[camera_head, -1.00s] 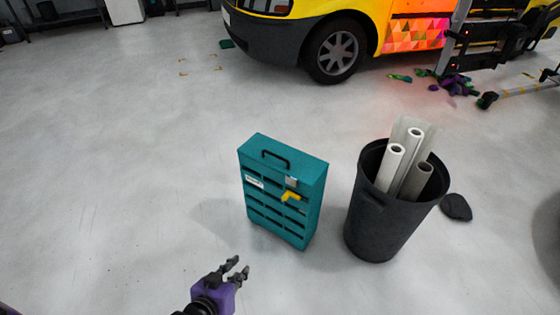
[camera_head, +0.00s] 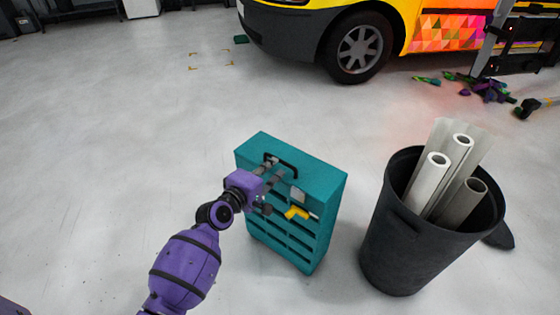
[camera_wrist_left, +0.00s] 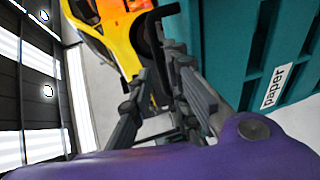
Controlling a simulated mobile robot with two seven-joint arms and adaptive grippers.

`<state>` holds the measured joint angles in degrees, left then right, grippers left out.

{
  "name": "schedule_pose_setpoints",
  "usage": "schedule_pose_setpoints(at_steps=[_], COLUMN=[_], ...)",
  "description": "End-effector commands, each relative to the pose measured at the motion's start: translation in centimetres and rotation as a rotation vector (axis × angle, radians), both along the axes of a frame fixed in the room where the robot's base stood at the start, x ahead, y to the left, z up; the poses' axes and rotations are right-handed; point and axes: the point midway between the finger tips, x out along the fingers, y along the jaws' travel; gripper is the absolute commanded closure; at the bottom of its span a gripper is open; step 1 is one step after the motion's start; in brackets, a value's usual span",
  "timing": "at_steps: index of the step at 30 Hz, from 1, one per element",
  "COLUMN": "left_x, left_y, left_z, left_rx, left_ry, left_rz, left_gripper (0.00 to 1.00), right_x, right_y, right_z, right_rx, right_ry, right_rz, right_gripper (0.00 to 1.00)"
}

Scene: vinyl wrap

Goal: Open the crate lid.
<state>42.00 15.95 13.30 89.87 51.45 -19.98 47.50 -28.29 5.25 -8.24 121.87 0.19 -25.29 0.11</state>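The teal crate (camera_head: 325,215) stands upright on the floor in the head view, with slots down its front. A black handle (camera_head: 285,163) sits on its top, and a yellow latch-like part (camera_head: 296,212) is on its front. My left gripper (camera_head: 273,170) is at the crate's upper front edge, close to the handle. Its fingers look apart; I cannot tell whether they touch the handle. In the left wrist view the open fingers (camera_wrist_left: 155,75) are beside the teal crate wall (camera_wrist_left: 235,45), which bears a "paper" label (camera_wrist_left: 273,87). My right gripper is out of view.
A black bin (camera_head: 405,250) holding white rolls (camera_head: 430,182) stands right of the crate. A yellow vehicle (camera_head: 390,25) is behind, with coloured scraps (camera_head: 485,88) on the floor near it. The floor left of the crate is clear.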

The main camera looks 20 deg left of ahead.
Motion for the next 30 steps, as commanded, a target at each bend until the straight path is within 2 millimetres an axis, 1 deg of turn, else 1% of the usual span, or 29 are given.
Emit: schedule_pose_setpoints(at_steps=[1,4,7,10,13,20,21,24,30], left_x=[0.9,2.5,3.7,4.4,4.8,4.8,4.8,4.8,4.8], left_y=[-0.2,-0.5,-0.7,-0.9,-0.9,-0.9,-0.9,-0.9,-1.0], left_z=[-0.4,-0.7,-1.0,-1.1,-1.1,-1.0,-1.0,-1.0,-1.0], left_rx=[0.000,0.002,0.003,0.004,0.004,0.005,0.005,0.005,0.006], left_ry=[0.000,0.001,0.000,0.000,0.001,0.000,0.000,0.000,0.000], left_rz=[0.000,0.000,-0.001,-0.001,0.000,0.000,-0.001,-0.001,-0.001], left_gripper=[0.83,0.83,0.83,0.83,0.83,0.83,0.89,1.00,1.00], right_x=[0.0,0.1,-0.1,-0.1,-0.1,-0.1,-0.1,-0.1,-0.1], right_y=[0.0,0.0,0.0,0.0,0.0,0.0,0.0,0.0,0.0], right_z=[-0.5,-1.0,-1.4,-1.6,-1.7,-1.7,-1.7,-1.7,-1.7], right_rx=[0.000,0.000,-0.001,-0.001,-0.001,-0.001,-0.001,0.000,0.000], right_ry=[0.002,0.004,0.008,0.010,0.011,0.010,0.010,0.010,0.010], right_rz=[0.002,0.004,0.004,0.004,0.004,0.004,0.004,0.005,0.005], right_gripper=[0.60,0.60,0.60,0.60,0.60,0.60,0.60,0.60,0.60])
